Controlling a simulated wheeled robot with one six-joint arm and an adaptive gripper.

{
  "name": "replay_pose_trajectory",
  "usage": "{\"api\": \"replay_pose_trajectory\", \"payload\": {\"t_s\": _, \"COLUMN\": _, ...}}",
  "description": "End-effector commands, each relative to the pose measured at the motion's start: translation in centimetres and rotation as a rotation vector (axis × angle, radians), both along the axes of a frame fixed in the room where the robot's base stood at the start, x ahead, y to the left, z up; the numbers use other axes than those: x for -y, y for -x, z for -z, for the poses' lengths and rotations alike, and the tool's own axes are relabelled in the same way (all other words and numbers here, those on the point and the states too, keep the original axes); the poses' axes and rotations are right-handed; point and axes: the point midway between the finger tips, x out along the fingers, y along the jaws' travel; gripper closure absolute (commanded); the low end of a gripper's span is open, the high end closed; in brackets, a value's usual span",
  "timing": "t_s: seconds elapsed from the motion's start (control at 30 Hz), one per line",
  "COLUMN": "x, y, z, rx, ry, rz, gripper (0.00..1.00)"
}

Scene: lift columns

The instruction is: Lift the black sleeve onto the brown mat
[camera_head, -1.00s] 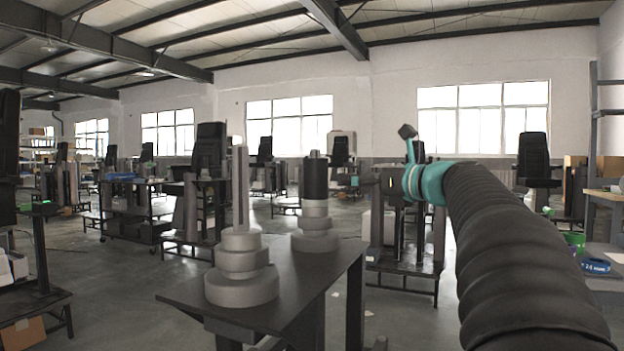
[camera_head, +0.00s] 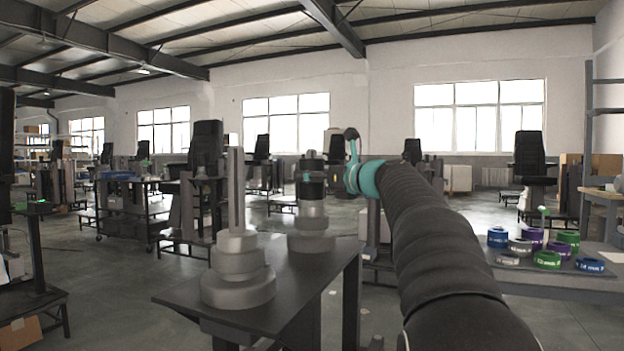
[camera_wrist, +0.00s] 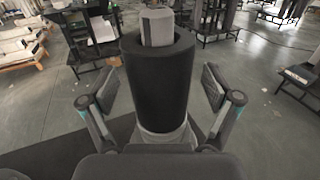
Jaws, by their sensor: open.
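The black sleeve (camera_head: 313,189) sits around the right grey column, above its stacked grey rings (camera_head: 312,222), in the head view. In the wrist view the sleeve (camera_wrist: 158,85) stands upright, with the grey post (camera_wrist: 157,27) poking out of its top. My gripper (camera_wrist: 160,90) is open, with one finger on each side of the sleeve and a visible gap on both sides. In the head view my gripper (camera_head: 318,178) is small and dark against the sleeve, partly hidden by my arm. I cannot make out a brown mat in either view.
A second grey stepped column (camera_head: 237,260) with a bare post stands nearer, at left on the same dark table (camera_head: 290,300). A side table at right holds several coloured rings (camera_head: 547,259). Other workstations (camera_head: 120,190) stand farther back.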

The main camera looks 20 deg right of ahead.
Motion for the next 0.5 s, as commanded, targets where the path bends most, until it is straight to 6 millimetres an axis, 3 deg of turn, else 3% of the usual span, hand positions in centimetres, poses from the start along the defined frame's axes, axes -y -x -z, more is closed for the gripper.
{"api": "replay_pose_trajectory", "payload": {"t_s": 0.37, "x": -0.45, "y": -0.98, "z": -0.01, "rx": 0.000, "ry": 0.000, "rz": 0.001, "gripper": 0.11}}
{"api": "replay_pose_trajectory", "payload": {"t_s": 0.5, "x": -0.45, "y": -0.98, "z": -0.01, "rx": 0.000, "ry": 0.000, "rz": 0.000, "gripper": 0.46}}
